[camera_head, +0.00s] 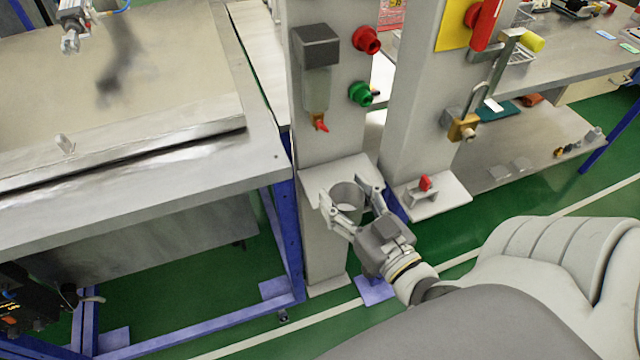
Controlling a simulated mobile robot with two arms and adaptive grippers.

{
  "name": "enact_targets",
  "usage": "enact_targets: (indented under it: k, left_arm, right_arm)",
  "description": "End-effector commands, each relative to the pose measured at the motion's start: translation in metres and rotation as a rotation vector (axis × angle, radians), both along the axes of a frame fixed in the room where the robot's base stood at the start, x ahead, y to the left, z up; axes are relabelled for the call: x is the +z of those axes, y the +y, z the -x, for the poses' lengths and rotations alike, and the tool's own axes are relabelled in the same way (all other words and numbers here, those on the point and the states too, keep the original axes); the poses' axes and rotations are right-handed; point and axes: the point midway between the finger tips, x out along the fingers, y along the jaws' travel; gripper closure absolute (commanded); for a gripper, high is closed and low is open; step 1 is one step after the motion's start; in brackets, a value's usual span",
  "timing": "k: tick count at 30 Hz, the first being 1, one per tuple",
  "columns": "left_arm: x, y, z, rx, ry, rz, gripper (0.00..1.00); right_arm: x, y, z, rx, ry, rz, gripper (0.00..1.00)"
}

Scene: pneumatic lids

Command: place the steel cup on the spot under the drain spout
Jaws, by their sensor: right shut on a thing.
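The steel cup (347,197) is a short, open grey cylinder, upright between the fingers of my right gripper (350,200). My right gripper is shut on it from the front right, one finger on each side. The cup is at the small ledge (318,176) on the left grey post; I cannot tell whether it rests on it or is held just above. The drain spout (320,123) is a red tip under a grey filter unit (317,60), above and slightly left of the cup in the picture. My left gripper is not in view.
Red (367,39) and green (361,94) buttons stick out from the left post. The right post (410,120) bears a brass padlock (463,127) and a ledge with a red-knobbed valve (425,185). A steel workbench (150,195) stands close on the left.

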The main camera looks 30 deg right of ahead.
Motion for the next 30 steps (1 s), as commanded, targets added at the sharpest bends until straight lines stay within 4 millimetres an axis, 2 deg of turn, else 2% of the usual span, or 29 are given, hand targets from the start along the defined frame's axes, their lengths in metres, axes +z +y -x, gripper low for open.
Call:
enact_targets:
  k: [1,6,9,13,17,30]
  left_arm:
    - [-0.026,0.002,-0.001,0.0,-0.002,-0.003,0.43]
    - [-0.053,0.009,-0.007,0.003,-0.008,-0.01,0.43]
    - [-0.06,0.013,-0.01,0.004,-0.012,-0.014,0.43]
    - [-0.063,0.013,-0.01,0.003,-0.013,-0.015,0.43]
    - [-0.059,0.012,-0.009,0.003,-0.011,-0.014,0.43]
    - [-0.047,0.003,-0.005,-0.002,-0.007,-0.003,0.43]
  right_arm:
    - [-0.022,-0.009,0.003,-0.004,-0.002,0.005,0.69]
    - [-0.04,-0.031,0.008,-0.016,-0.009,0.004,0.69]
    - [-0.045,-0.038,0.01,-0.019,-0.011,0.004,0.69]
    - [-0.045,-0.043,0.008,-0.02,-0.015,0.003,0.69]
    - [-0.042,-0.045,-0.006,-0.021,-0.02,0.002,0.69]
    - [-0.041,-0.051,-0.086,-0.021,-0.018,0.001,0.69]
